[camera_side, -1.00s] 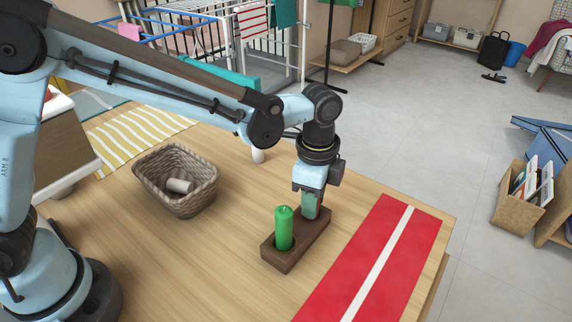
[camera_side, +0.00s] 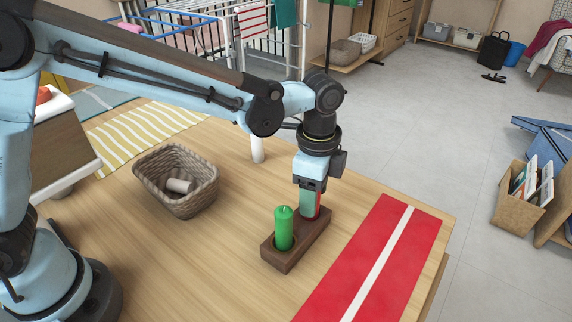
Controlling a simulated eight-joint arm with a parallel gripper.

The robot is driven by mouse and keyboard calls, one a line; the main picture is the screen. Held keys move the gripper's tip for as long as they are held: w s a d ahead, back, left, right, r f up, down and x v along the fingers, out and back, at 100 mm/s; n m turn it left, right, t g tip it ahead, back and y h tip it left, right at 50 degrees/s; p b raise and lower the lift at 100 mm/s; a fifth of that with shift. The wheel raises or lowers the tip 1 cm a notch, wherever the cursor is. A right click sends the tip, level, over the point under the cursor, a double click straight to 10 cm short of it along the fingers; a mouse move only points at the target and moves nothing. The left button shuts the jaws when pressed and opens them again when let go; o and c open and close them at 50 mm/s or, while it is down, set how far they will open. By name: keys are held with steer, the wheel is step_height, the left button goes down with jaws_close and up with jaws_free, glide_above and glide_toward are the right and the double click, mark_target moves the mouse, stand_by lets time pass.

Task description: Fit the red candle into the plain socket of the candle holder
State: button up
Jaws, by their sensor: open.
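The brown wooden candle holder (camera_side: 284,262) lies on the table. A green candle (camera_side: 284,230) stands upright in its near socket. The red candle (camera_side: 318,205) shows as a narrow red strip at the holder's far end, mostly hidden behind a finger of my gripper. It looks upright at the far socket; its base and how deep it sits are hidden. My gripper (camera_side: 310,206) points down over the far end of the holder, open, with its fingers around or beside the red candle.
A wicker basket (camera_side: 152,190) with pale cylinders inside stands to the left. A white upright cylinder (camera_side: 257,150) stands behind the holder. A red runner with a white stripe (camera_side: 378,262) lies on the right. The table between basket and holder is clear.

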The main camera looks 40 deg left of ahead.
step_height(320, 180, up, 10)
steer(key=shift+a+r, duration=0.2)
steer(key=s+a+f+n+t, duration=0.1)
steer(key=s+a+n+t, duration=0.2)
steer(key=a, duration=0.7)
steer(key=s+a+f+n+t, duration=0.2)
steer(key=s+a+n+t, duration=0.2)
steer(key=s+a+n, duration=0.3)
steer(key=a+n, duration=0.3)
steer(key=n, duration=0.2)
steer(key=shift+s+f, duration=0.15)
steer(key=shift+s, duration=0.05)
